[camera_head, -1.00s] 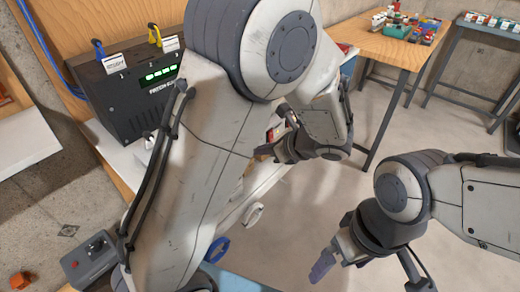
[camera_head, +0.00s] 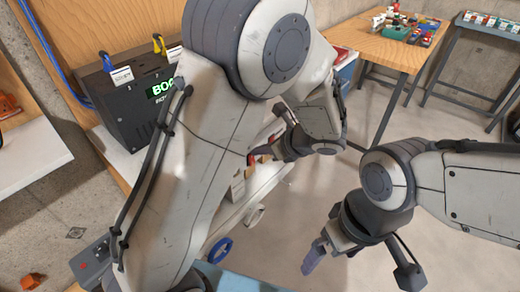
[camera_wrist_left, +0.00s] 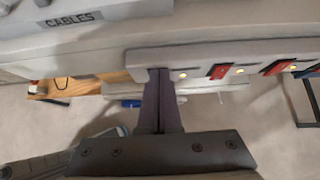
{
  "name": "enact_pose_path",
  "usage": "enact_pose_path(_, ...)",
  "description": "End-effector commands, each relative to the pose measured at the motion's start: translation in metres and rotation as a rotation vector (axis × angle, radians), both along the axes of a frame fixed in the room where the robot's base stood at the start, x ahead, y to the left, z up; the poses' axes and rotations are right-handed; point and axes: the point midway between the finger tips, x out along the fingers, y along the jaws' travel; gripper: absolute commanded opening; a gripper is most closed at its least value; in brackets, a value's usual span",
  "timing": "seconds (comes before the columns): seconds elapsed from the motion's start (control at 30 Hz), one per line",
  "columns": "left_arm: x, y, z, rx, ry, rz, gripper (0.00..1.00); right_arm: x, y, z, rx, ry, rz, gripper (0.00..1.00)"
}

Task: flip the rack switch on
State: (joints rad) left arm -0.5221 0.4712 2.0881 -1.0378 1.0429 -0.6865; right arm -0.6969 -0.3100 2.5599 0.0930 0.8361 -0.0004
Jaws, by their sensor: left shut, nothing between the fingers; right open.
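A grey strip (camera_wrist_left: 200,59) with red rockers (camera_wrist_left: 218,72) and small yellow lights runs across the left wrist view. I cannot tell which rocker is the rack switch. My left gripper (camera_wrist_left: 158,72) is shut and empty, its fingertips at the strip's left part, left of the visible rockers; contact is unclear. In the head view my left gripper (camera_head: 258,154) is partly hidden behind my arm. A black box (camera_head: 125,108) has a lit green display (camera_head: 160,88) starting "BO", the rest hidden by my arm. My right gripper (camera_head: 313,256) is open over the floor.
A grey box labelled CABLES (camera_wrist_left: 75,20) sits above the strip. A grey control box (camera_head: 92,266) and a blue ring (camera_head: 220,250) are low at left. A wooden table (camera_head: 385,48) with small items stands at the back right. The floor between is clear.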

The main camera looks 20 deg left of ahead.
Motion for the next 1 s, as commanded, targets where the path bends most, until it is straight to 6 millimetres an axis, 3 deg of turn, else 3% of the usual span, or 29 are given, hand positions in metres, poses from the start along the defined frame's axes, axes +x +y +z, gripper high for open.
enact_pose_path(0.27, -0.001, -0.002, 0.001, 0.000, 0.001, -0.001, 0.00, 0.000, 0.000, 0.002, 0.000, 0.000, 0.000, 1.00)
enact_pose_path(0.5, -0.013, -0.030, 0.010, 0.001, 0.003, 0.008, 0.00, 0.000, 0.000, 0.022, 0.000, 0.000, 0.000, 1.00)
enact_pose_path(0.8, -0.028, -0.065, 0.060, -0.003, -0.004, 0.014, 0.00, 0.000, 0.000, 0.020, 0.000, 0.000, 0.000, 1.00)
enact_pose_path(1.0, -0.034, -0.079, 0.080, -0.002, -0.002, 0.015, 0.00, 0.000, 0.000, 0.020, 0.000, 0.000, 0.000, 1.00)
